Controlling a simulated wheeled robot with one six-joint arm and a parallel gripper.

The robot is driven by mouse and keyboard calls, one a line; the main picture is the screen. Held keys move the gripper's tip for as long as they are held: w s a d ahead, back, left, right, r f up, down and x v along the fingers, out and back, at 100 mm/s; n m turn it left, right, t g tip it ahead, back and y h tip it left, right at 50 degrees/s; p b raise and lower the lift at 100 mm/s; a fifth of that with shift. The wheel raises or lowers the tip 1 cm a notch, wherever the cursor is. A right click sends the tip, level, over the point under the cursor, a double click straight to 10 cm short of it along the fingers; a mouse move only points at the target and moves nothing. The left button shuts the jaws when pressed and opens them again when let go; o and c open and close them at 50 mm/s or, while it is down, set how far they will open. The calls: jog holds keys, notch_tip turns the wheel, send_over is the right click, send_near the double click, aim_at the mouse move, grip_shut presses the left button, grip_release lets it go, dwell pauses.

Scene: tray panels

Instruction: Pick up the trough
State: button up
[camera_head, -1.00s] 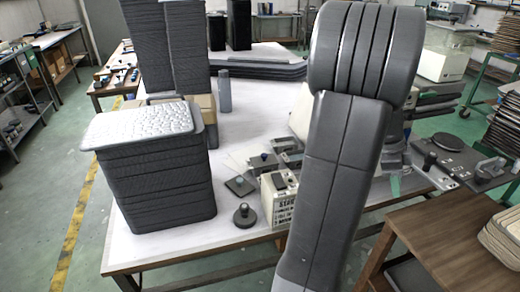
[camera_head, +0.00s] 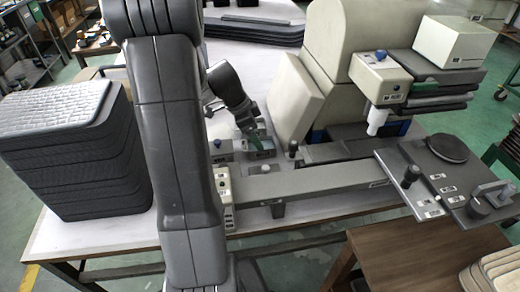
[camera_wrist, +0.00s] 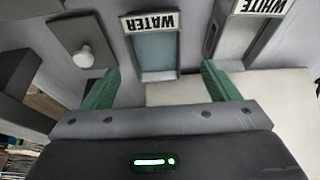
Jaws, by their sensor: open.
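A small rectangular trough (camera_wrist: 156,50) with a label reading WATER and a grey-blue inside shows in the wrist view, upside down in the picture. My gripper (camera_wrist: 160,86) is open, with its two green fingers on either side of the trough's near end in that view. I cannot tell how high the fingers are above it. A second trough (camera_wrist: 236,38) labelled WHITE stands to its right, cut by the frame edge. In the head view my gripper (camera_head: 260,142) is low over the table among small trays. The trough cannot be made out clearly there.
A dark plate with a white knob (camera_wrist: 84,52) lies left of the trough. In the head view a stack of grey panels (camera_head: 70,155) stands at left. A cream machine (camera_head: 335,60) stands behind the gripper, and a long grey beam (camera_head: 310,182) lies to its front right.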

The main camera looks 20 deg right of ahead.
jog(key=x, duration=0.5)
jog(key=shift+s+a+f, duration=0.15)
jog(key=shift+s, duration=0.05)
jog(key=c, duration=1.2)
